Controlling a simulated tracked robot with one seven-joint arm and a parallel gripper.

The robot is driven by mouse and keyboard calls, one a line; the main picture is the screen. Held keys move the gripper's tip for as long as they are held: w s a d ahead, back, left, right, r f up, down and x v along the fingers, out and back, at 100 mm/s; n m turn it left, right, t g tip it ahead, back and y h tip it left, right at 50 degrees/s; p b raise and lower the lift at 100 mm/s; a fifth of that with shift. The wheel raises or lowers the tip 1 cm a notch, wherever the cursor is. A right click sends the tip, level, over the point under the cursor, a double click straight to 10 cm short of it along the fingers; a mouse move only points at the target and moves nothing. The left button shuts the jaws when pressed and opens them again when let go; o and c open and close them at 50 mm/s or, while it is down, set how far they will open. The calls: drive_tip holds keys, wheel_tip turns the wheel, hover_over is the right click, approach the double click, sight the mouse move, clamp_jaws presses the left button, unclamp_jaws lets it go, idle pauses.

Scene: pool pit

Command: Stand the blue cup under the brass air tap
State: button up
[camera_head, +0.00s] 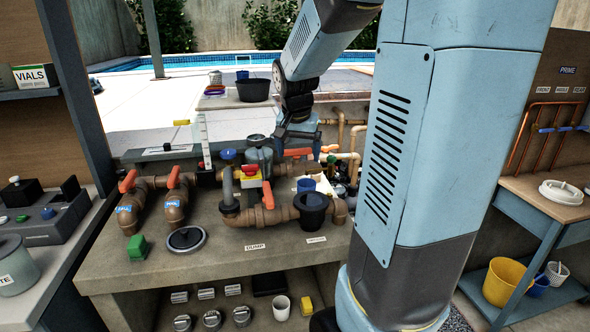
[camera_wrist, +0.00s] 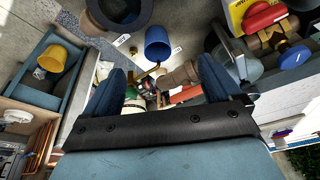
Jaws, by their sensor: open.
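A blue cup (camera_head: 306,185) is on the bench among the pipework, partly hidden behind a black pot (camera_head: 313,212). The blue cup also shows in the wrist view (camera_wrist: 158,44), beyond my fingers. A small brass-coloured fitting (camera_wrist: 157,67) shows close to the cup there; I cannot tell for sure that it is the brass air tap, or whether the cup is under it. My gripper (camera_head: 297,148) is over the back of the bench, behind the cup in the head view. Its two fingers are spread in the wrist view (camera_wrist: 163,85), with nothing held between them.
Brown pipes with orange-handled valves (camera_head: 173,195) and a grey filter housing (camera_head: 259,160) crowd the bench left of the cup. A dark round lid (camera_head: 187,239) and green block (camera_head: 138,248) lie in front. A yellow bucket (camera_head: 506,280) stands on the right lower shelf.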

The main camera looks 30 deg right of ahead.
drive_tip(key=s+a+r+n+t+y, duration=0.1)
drive_tip(key=s+a+n, duration=0.3)
drive_tip(key=s, duration=0.6)
drive_tip(key=s+a+r+n+t+y, duration=0.1)
drive_tip(key=s+a+r+n, duration=0.3)
drive_tip(key=s+a, duration=0.4)
drive_tip(key=shift+s+r+t, duration=0.35)
drive_tip(key=shift+s+t, duration=0.05)
drive_tip(key=shift+s, duration=0.5)
drive_tip(key=shift+c, duration=0.3)
